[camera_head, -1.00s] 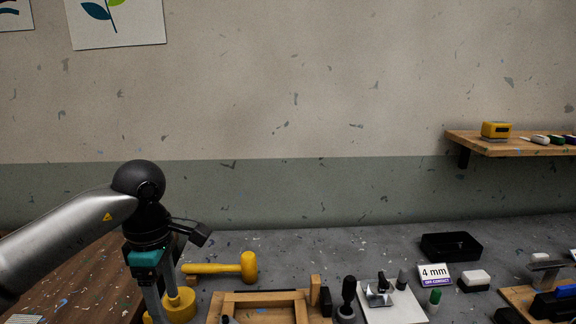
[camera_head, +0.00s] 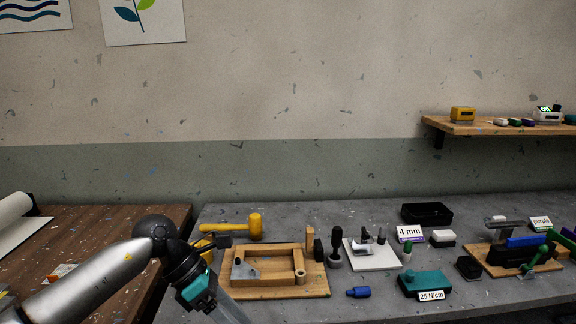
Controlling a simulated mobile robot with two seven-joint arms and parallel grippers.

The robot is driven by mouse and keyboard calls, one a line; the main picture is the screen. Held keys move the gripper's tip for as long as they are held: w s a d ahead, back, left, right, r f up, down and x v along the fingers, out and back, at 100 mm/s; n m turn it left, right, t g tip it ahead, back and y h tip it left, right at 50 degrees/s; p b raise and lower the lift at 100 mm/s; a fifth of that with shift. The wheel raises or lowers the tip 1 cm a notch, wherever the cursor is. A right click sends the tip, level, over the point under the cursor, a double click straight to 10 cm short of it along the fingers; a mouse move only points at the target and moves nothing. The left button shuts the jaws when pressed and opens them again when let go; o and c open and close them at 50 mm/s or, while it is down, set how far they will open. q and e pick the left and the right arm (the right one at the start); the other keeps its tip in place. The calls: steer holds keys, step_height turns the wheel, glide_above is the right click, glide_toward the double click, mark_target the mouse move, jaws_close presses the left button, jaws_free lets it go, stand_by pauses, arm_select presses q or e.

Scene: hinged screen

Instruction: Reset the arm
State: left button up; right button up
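My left arm comes in from the lower left, with a silver link, a black ball-shaped joint and a dark wrist. My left gripper (camera_head: 222,306) has a teal band and grey parts slanting down to the right. Its fingertips are cut off by the bottom edge, so I cannot see whether it is open or what is between them. It shows in front of the grey bench (camera_head: 380,308), left of the wooden frame on a board (camera_head: 315,286). My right gripper is not in view.
A yellow mallet (camera_head: 254,226) lies behind the wooden frame. A yellow object (camera_head: 207,254) is partly hidden by my wrist. A brown table (camera_head: 95,230) is at left.

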arm_select(q)
steer(key=w+d+f+n+t+h, duration=0.55)
steer(key=f+n+t+h, duration=0.2)
steer(key=n, duration=0.75)
steer(key=s+a+f+n+t+y+b, duration=0.1)
steer(key=s+a+f+n+t+y, duration=0.25)
steer(key=f+n, duration=0.6)
steer(key=s+a+f+n+t+y+b, duration=0.1)
steer(key=a+f+n+t+y, duration=0.2)
steer(key=a+f+n+y, duration=0.5)
steer(key=s+a+f+n+g+y, duration=0.1)
steer(key=s+a+f+n+g, duration=0.15)
steer(key=s+f+n, duration=0.5)
steer(key=s+a+f+n+g+y, duration=0.1)
steer(key=s+a+f+n+g, duration=0.15)
steer(key=s+f, duration=0.9)
steer(key=s+f+n+g, duration=0.2)
steer(key=s+f+g, duration=0.1)
steer(key=s, duration=0.8)
steer(key=s+f+n+g+y, duration=0.1)
steer(key=s+f+n+g, duration=0.2)
steer(key=s, duration=0.8)
steer(key=shift+d+f+y, duration=0.25)
steer(key=shift+f+y, duration=0.05)
steer(key=shift+f, duration=0.35)
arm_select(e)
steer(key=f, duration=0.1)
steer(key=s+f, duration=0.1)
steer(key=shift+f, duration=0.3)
